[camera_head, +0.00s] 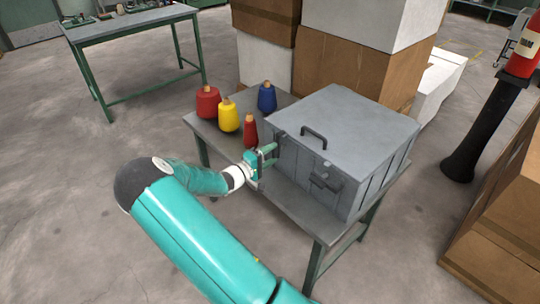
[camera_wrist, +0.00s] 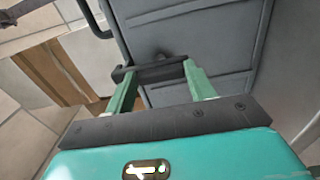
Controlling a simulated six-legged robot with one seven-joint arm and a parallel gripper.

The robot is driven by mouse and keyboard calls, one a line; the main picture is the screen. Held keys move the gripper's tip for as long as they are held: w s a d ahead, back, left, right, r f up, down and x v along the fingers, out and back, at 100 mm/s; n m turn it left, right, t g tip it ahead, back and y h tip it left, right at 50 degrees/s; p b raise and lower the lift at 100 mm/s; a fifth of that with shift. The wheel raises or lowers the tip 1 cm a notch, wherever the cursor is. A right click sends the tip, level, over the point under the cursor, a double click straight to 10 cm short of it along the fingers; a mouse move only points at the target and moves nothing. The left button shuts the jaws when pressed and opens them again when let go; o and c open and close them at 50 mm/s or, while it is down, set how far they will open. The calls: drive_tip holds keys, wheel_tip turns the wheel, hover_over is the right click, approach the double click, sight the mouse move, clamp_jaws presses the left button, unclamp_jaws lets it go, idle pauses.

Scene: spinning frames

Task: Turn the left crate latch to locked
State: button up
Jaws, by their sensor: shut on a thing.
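The grey crate (camera_head: 345,140) stands on a small table, with a dark handle (camera_head: 314,137) on its lid. My gripper (camera_head: 269,156) is at the left part of the crate's front face. In the wrist view my gripper (camera_wrist: 158,73) has its two green fingers at either end of the left latch's dark bar (camera_wrist: 155,71) and is shut on it. The bar lies roughly across the picture, slightly tilted. In the head view the left latch is mostly hidden by my gripper. The right latch (camera_head: 325,179) is dark and in plain view on the same face.
Red, yellow and blue yarn cones (camera_head: 228,116) stand on the table (camera_head: 292,197) left of the crate; a red one is close to my gripper. Large boxes (camera_head: 345,68) stand behind. A dark post and cartons (camera_head: 505,205) are at right.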

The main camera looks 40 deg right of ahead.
drive_tip(key=shift+a, duration=0.15)
drive_tip(key=o, duration=1.3)
drive_tip(key=shift+o, duration=0.5)
drive_tip(key=a, duration=1.3)
drive_tip(key=shift+s+a, duration=0.15)
drive_tip(key=shift+a, duration=0.2)
